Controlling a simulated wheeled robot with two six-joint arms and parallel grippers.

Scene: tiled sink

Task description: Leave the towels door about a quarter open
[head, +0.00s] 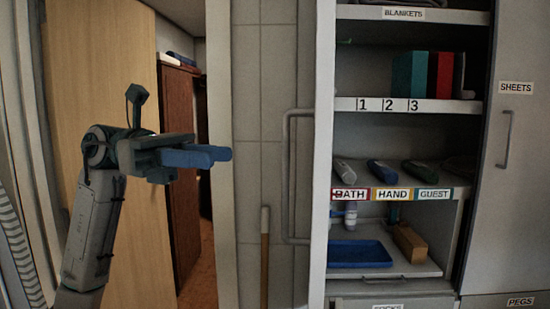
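No label reading towels shows. A pale door (322,150), seen nearly edge-on, stands swung out at the left side of the open shelf cabinet. A long grey D-shaped handle (287,180) sticks out to the left from it. My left gripper (230,154) has blue fingers and points right, left of the handle and apart from it in the picture. Its fingers overlap from this side, so their gap is hidden. Nothing shows held in them. My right gripper is out of view.
The shelves hold folders (430,74), rolled towels (388,172) above bath, hand and guest labels, a blue tray (360,254) and a wooden block (409,243). A closed sheets door (515,160) is at right.

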